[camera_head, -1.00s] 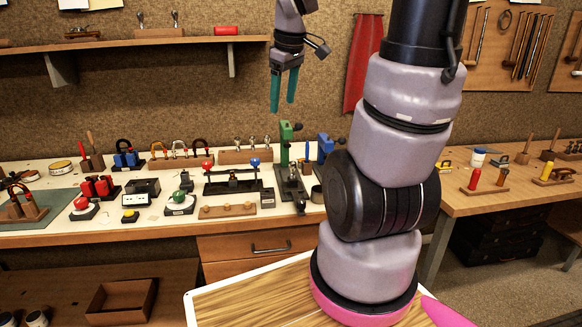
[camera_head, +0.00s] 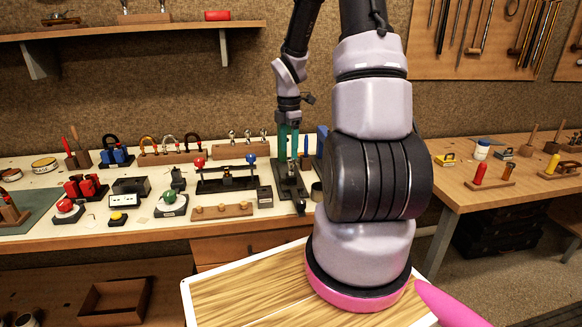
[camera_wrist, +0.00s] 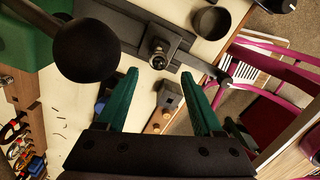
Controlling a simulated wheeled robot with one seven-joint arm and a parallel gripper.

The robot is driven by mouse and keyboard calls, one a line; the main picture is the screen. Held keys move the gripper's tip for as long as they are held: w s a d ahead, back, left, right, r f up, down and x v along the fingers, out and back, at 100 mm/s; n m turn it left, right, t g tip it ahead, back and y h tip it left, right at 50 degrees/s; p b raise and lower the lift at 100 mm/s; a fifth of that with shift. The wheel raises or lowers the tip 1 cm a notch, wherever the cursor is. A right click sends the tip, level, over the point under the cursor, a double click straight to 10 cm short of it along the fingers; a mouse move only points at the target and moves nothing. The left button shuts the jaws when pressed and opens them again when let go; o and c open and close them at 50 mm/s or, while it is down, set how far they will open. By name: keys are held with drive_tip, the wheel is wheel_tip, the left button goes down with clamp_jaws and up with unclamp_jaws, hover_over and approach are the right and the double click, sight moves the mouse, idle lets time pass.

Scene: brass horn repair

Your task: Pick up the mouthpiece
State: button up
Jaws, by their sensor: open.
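My gripper (camera_wrist: 159,75) is open, its two green fingers apart with nothing between them. A small round metal piece (camera_wrist: 158,58), which looks like the mouthpiece, sits on a dark base (camera_wrist: 135,22) just beyond the fingertips in the wrist view. The gap between the fingers lines up with it. I cannot tell how far below the tips it is. Several silver mouthpiece-like parts (camera_head: 248,136) stand in a wooden rack at the back.
A black ball knob (camera_wrist: 87,50) and green tool body (camera_wrist: 25,35) are close at the left in the wrist view. A dark cup (camera_wrist: 211,22) stands at the upper right. A small grey block (camera_wrist: 170,95) lies near the fingers. Tools crowd the bench left of my gripper.

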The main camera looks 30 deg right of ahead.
sight(291, 167)
drive_tip(key=f, duration=0.4)
drive_tip(key=d+f, duration=0.1)
drive_tip(key=shift+w+f, duration=0.2)
drive_tip(key=shift+f, duration=0.2)
clamp_jaws()
